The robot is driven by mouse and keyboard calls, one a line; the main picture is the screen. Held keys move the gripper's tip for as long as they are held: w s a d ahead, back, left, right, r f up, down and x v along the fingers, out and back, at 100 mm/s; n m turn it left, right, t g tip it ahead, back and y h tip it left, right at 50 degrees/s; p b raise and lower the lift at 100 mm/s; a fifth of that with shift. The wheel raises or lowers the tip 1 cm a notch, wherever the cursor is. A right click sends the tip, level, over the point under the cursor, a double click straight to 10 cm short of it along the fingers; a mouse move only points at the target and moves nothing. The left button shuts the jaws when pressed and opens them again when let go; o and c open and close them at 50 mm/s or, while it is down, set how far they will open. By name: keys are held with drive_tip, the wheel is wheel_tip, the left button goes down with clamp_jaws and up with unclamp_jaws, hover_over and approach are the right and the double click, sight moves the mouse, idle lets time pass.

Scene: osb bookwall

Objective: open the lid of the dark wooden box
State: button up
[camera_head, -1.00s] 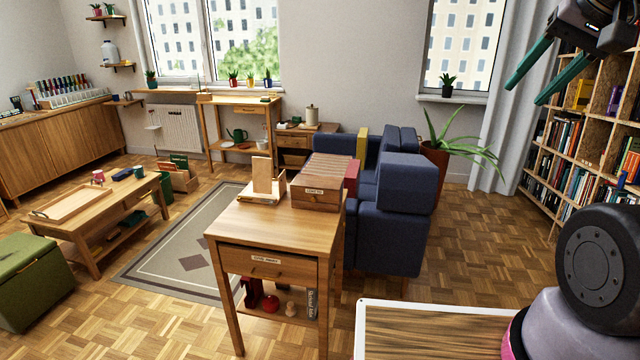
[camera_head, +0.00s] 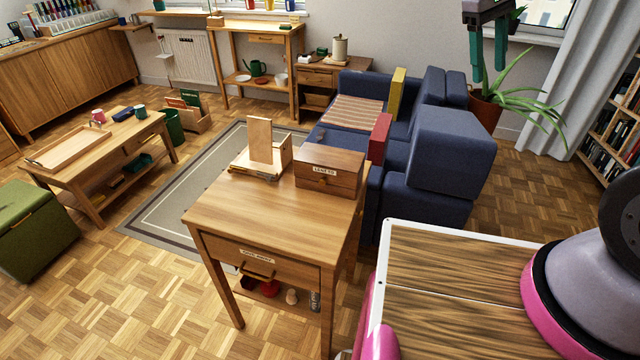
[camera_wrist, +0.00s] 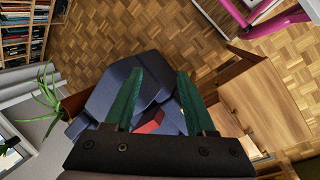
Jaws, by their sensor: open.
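The dark wooden box (camera_head: 329,172) sits at the back right of the small wooden side table (camera_head: 250,213). Its lid is shut, and a pale label and a small knob show on its front. In the wrist view a brown box side (camera_wrist: 226,77) shows at the table's edge, partly cut off by my gripper's right finger. My gripper (camera_head: 488,72) is open and empty, with green fingers pointing down, high above the blue armchair and to the right of the box. It also shows in the wrist view (camera_wrist: 160,75), with the armchair beyond its fingers.
A light wooden stand (camera_head: 261,150) is close to the box's left side. A low table (camera_head: 95,150) stands left. Open parquet lies in front.

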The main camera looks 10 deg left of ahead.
drive_tip(key=w+a+f+n+t+h, duration=0.2)
drive_tip(key=a+f+n+h, duration=0.3)
drive_tip(key=a+f, duration=0.4)
drive_tip(key=n+t+y, duration=0.7)
drive_tip(key=n+t, duration=0.8)
drive_tip(key=n, duration=0.7)
approach(322, 183)
drive_tip(key=shift+s+r, duration=0.15)
drive_tip(key=shift+s, duration=0.45)
drive_tip(key=shift+s+r, duration=0.15)
drive_tip(key=shift+s, duration=0.4)
drive_tip(key=shift+w+f+n, duration=0.1)
drive_tip(key=shift+f+n, duration=0.1)
drive_tip(key=shift+n, duration=0.2)
drive_tip(key=w, duration=1)
drive_tip(key=shift+w+d, duration=0.1)
drive_tip(key=shift+d, duration=0.25)
clamp_jaws()
